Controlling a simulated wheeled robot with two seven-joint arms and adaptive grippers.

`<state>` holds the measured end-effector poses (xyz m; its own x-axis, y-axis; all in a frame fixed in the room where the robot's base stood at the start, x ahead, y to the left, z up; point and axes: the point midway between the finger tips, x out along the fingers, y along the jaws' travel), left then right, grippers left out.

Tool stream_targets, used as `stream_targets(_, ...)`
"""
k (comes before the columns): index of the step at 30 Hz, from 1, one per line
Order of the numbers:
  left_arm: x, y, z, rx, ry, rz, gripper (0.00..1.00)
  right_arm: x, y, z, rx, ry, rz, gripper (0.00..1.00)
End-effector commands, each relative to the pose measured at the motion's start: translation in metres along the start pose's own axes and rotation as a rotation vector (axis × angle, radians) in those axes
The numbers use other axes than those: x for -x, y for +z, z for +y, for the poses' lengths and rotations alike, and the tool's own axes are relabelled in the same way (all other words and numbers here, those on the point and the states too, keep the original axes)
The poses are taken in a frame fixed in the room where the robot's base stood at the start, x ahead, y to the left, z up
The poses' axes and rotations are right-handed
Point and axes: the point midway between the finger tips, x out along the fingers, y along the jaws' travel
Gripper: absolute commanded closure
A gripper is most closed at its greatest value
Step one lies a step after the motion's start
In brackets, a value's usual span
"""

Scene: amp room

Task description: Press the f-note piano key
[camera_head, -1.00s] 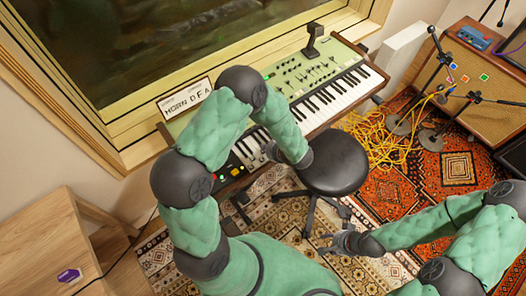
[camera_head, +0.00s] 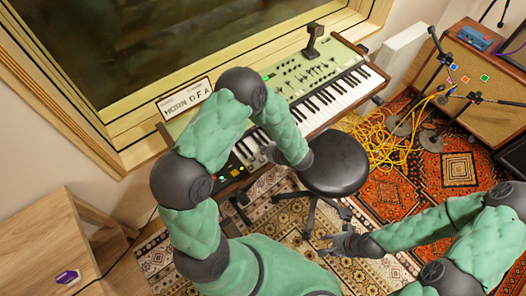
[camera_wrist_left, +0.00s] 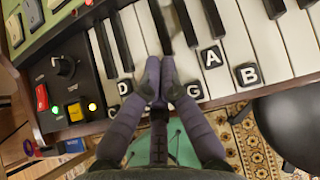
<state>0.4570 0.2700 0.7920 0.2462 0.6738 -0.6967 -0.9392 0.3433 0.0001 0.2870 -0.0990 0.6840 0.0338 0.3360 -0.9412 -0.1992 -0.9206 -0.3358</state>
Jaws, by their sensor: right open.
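The piano keys (camera_wrist_left: 240,45) show white and black in the left wrist view, with black letter tags. The D tag (camera_wrist_left: 124,87), G tag (camera_wrist_left: 195,90), A tag (camera_wrist_left: 211,57) and B tag (camera_wrist_left: 247,75) are visible. No F tag shows; the keys between D and G are partly covered by my left gripper (camera_wrist_left: 160,70). Its fingertips are together with nothing between them, over those keys; contact cannot be told. In the head view it is mostly hidden by my arm at the keyboard (camera_head: 325,105). My right gripper (camera_head: 335,243) is open, above the rug, away from the keyboard.
A black round stool (camera_head: 335,163) stands in front of the keyboard. A knob (camera_wrist_left: 63,66) and lit buttons lie left of the keys. Yellow cables (camera_head: 385,145) lie on the rug.

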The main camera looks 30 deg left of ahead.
Motion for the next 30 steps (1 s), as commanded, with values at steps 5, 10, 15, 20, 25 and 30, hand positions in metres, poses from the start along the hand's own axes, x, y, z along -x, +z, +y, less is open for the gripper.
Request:
stream_targets(5,-0.0017,-0.0017,0.0,0.0,0.0,0.0,1.0,-0.0021,-0.0001,0.0008,0.0,0.0,0.0,0.55)
stream_targets(10,-0.0029,-0.003,0.0001,0.0,0.0,0.0,1.0,-0.0037,-0.0001,0.0013,0.0,0.0,0.0,0.55)
stream_targets(15,-0.0041,-0.0043,0.0001,0.0,0.0,0.0,1.0,-0.0053,-0.0002,0.0019,0.0,0.0,0.0,0.55)
stream_targets(20,-0.0052,-0.0055,0.0001,0.0,0.0,0.0,1.0,-0.0068,-0.0002,0.0024,0.0,0.0,0.0,0.55)
stream_targets(25,-0.0052,-0.0055,0.0001,0.0,0.0,0.0,1.0,-0.0067,-0.0002,0.0024,0.0,0.0,0.0,0.55)
stream_targets(30,-0.005,-0.0052,0.0001,0.0,0.0,0.0,1.0,-0.0065,-0.0002,0.0023,0.0,0.0,0.0,0.55)
